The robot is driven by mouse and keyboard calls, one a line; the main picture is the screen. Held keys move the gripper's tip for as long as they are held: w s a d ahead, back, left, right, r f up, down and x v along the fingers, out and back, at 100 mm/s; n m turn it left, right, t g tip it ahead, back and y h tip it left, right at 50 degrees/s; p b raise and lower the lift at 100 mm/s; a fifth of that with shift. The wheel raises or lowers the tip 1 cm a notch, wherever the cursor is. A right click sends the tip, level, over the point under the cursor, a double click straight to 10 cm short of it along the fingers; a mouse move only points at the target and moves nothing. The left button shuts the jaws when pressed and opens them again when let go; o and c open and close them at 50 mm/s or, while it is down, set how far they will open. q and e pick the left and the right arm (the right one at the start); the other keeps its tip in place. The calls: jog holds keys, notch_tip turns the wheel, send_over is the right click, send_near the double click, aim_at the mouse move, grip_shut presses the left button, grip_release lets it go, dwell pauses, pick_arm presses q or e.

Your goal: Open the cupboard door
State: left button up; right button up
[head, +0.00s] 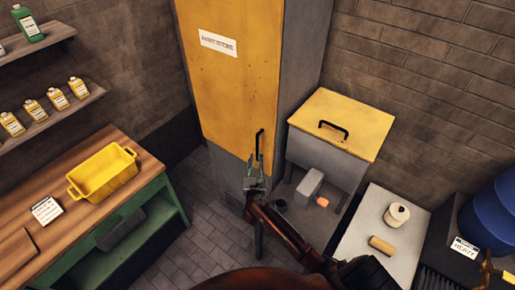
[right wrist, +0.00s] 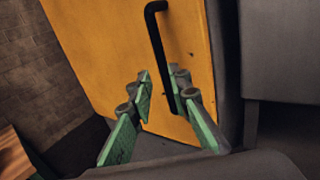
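The tall cupboard has a yellow door (head: 235,85) with a white label; it looks shut against the grey body (head: 303,60). A black vertical bar handle (head: 259,146) is low on the door near its right edge. It also shows large in the right wrist view (right wrist: 160,45). My right gripper (head: 254,163) is at the handle's lower end. In the right wrist view its green fingers (right wrist: 163,82) are apart, with the lower part of the handle between them, close to the right finger. I cannot tell whether they touch. My left gripper is not in view.
Right of the cupboard stands a grey bin with a yellow lid (head: 345,115). A grey box (head: 310,184) lies before it. A workbench (head: 150,160) with a yellow tray (head: 103,173) stands left. Tiled floor (head: 200,225) is clear before the cupboard. A pale cabinet (head: 375,240) is right.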

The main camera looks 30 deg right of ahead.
aim_at(257, 149)
jog(key=shift+f+p+x, duration=0.2)
jog(key=shift+p+x, duration=0.5)
jog(key=shift+x, duration=3.2)
jog(key=shift+d, duration=0.1)
jog(key=shift+s, duration=0.1)
jog(key=shift+c, duration=0.7)
grip_shut()
